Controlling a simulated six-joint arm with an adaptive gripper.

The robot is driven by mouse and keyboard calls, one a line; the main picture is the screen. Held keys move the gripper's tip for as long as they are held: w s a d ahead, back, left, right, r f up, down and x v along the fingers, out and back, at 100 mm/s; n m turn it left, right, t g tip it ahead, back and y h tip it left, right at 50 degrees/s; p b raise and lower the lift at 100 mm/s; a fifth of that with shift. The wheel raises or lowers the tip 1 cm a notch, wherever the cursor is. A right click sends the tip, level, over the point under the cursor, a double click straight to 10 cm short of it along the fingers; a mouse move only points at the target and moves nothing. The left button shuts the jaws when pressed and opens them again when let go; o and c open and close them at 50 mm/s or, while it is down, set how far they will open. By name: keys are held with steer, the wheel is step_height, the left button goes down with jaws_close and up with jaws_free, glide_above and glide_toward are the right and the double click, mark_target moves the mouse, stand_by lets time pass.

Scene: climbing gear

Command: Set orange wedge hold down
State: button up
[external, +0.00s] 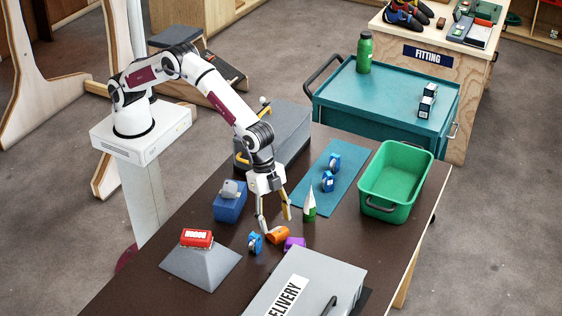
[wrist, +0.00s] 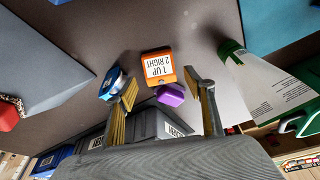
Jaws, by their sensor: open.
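The orange wedge hold (external: 278,235) rests on the dark table, just beyond my fingertips. In the wrist view the orange hold (wrist: 156,62) shows a white label reading "1 UP 2 RIGHT". My gripper (external: 276,221) points down with its yellow-padded fingers spread and nothing held between them. In the wrist view the orange hold lies ahead of the gap between the fingertips (wrist: 160,86), apart from both. I cannot tell the exact height of the fingertips above the table.
A purple hold (external: 294,243) and a blue-and-white item (external: 255,243) lie close beside the orange hold. A green-and-white pointed object (external: 309,207) stands behind. Around are a grey pyramid (external: 200,267) bearing a red hold, a grey delivery box (external: 325,271) and a green bin (external: 386,205).

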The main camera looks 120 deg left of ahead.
steer(key=v, duration=0.9)
steer(key=shift+r, duration=0.35)
steer(key=shift+s+r, duration=0.1)
steer(key=s+a+r+n, duration=0.1)
steer(key=s+a+r, duration=0.2)
steer(key=s+r, duration=0.3)
steer(key=s+a+r+t, duration=0.1)
steer(key=s+a+r, duration=0.2)
steer(key=s+r, duration=0.3)
steer(key=s+a+r+n, duration=0.1)
steer(key=s+a+r, duration=0.35)
steer(key=s, duration=0.25)
steer(key=s+a+f+n, duration=0.1)
steer(key=s+a, duration=0.1)
steer(key=s, duration=1)
steer(key=s+a+f+n+t+y, duration=0.1)
steer(key=s+a, duration=0.2)
steer(key=s, duration=1)
steer(key=shift+s+n+t, duration=0.3)
steer(key=shift+s, duration=0.05)
